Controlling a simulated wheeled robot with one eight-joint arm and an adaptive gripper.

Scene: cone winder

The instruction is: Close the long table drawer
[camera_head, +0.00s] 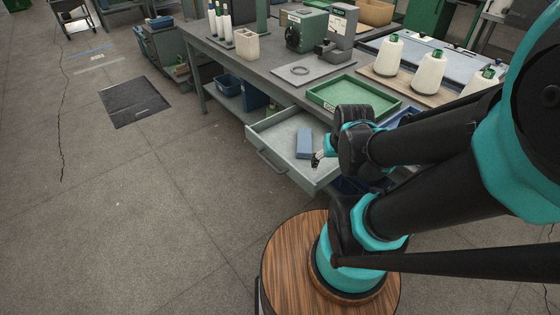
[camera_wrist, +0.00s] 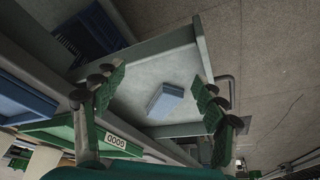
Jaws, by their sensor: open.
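The long table drawer (camera_head: 262,134) is pulled out from the grey workbench, with a bar handle (camera_head: 272,162) on its front. A blue block (camera_head: 304,143) lies inside it. My gripper (camera_head: 318,159) is near the drawer's front right corner, and the arm hides part of that side. In the wrist view my gripper (camera_wrist: 158,100) has its two green-padded fingers spread apart with nothing between them. The drawer (camera_wrist: 140,85) and the blue block (camera_wrist: 165,100) show beyond the fingers, and the handle (camera_wrist: 233,90) is at the right. I cannot tell whether a finger touches the drawer.
A green tray (camera_head: 352,80), white yarn cones (camera_head: 388,55) and a grey machine (camera_head: 340,25) stand on the bench (camera_head: 262,72). Blue bins (camera_head: 228,85) sit on the shelf below. The floor left of the drawer is open, with a dark mat (camera_head: 133,100) further off.

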